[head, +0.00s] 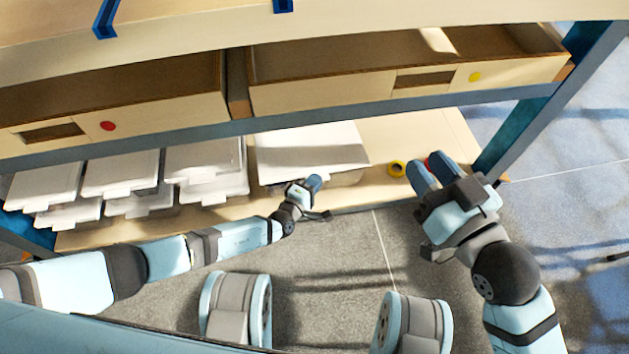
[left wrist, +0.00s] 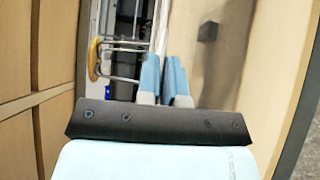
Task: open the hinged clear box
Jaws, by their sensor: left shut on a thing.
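The clear box (head: 308,148), a wide, pale, translucent box, stands on the lower shelf. Its broad top faces up, and I cannot tell how far its lid is raised. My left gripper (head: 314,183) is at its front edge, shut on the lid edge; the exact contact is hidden. In the left wrist view my blue fingers (left wrist: 165,80) are close together beside a pale, smooth surface. My right gripper (head: 432,170) is to the right of the box, with its fingers apart and nothing visibly held.
Several stacked pale boxes (head: 120,172) stand left on the lower shelf (head: 377,131). A yellow tape roll (head: 397,169) lies right of the clear box, with a red item (head: 428,163) beside it. Wooden drawers (head: 320,97) overhang the shelf. A blue post (head: 525,105) stands right.

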